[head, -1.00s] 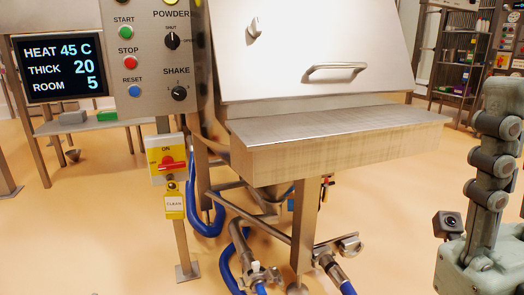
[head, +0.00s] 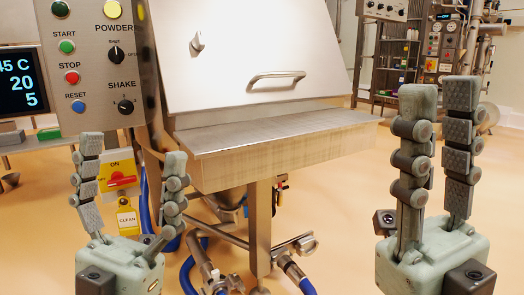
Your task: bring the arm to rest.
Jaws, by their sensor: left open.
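My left gripper (head: 132,150) is at the lower left of the head view with its fingers pointing up. Its two fingers stand wide apart with nothing between them. My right gripper (head: 438,92) is at the right, fingers also up. Its fingertips are apart and I see no object between them. Neither gripper appears to hold anything. My arms behind the grippers are out of view.
The steel hopper with its white lid (head: 245,50) and front ledge (head: 275,140) stands between my grippers. The control panel (head: 92,60) and a display (head: 17,85) are at left. Blue hoses (head: 188,275) hang below. Shelves (head: 395,65) stand far back; open floor lies at right.

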